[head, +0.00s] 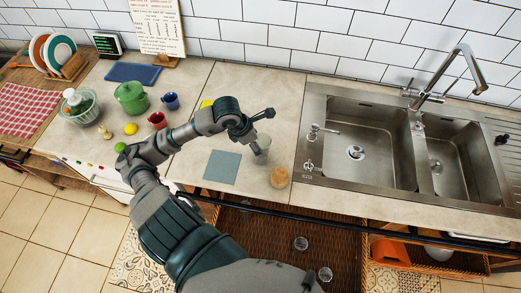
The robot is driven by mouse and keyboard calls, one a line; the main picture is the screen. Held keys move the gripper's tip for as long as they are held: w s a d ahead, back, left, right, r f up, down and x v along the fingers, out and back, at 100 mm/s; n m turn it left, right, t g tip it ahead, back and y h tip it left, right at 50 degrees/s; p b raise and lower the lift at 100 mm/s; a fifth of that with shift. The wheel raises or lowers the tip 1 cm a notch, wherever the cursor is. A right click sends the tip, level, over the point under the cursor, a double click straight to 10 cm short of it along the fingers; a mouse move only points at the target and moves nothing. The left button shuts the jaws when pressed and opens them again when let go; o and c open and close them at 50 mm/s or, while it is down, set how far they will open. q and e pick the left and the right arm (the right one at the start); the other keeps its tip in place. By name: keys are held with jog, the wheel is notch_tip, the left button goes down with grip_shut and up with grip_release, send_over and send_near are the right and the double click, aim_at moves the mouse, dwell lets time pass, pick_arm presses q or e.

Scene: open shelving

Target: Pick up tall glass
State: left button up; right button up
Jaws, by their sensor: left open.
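A clear glass (264,142), which looks like the tall glass, stands on the counter left of the sink, partly hidden by my gripper. My left gripper (264,131) is open, with one finger reaching past the far side of the glass and the other in front of its near left side. I cannot tell whether either finger touches it. Two more clear glasses, one (300,243) and another (325,274), are in the woven basket below the counter. My right gripper is not in view.
A tan jar (279,177) stands close in front of the glass. A grey-blue square mat (222,166) lies to the left. The sink (361,140) is to the right. A red mug (157,120), blue mug (171,101) and green pot (131,97) stand further left.

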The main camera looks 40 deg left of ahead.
pick_arm(q)
jog(key=x, duration=0.2)
jog(key=d+x, duration=0.1)
jog(key=x, duration=0.1)
jog(key=shift+d+f, duration=0.1)
jog(key=shift+f, duration=0.3)
jog(key=shift+a+f, duration=0.1)
jog(key=shift+a, duration=0.25)
jog(key=shift+a+f, duration=0.1)
jog(key=shift+a, duration=0.1)
jog(key=c, duration=1.1)
jog(key=shift+d, duration=0.25)
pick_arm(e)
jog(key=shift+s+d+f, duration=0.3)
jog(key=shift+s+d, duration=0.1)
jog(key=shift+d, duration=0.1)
pick_arm(q)
jog(key=shift+d, duration=0.1)
jog(key=shift+c, duration=1.4)
jog(key=shift+r, duration=0.3)
jog(key=shift+c, duration=0.2)
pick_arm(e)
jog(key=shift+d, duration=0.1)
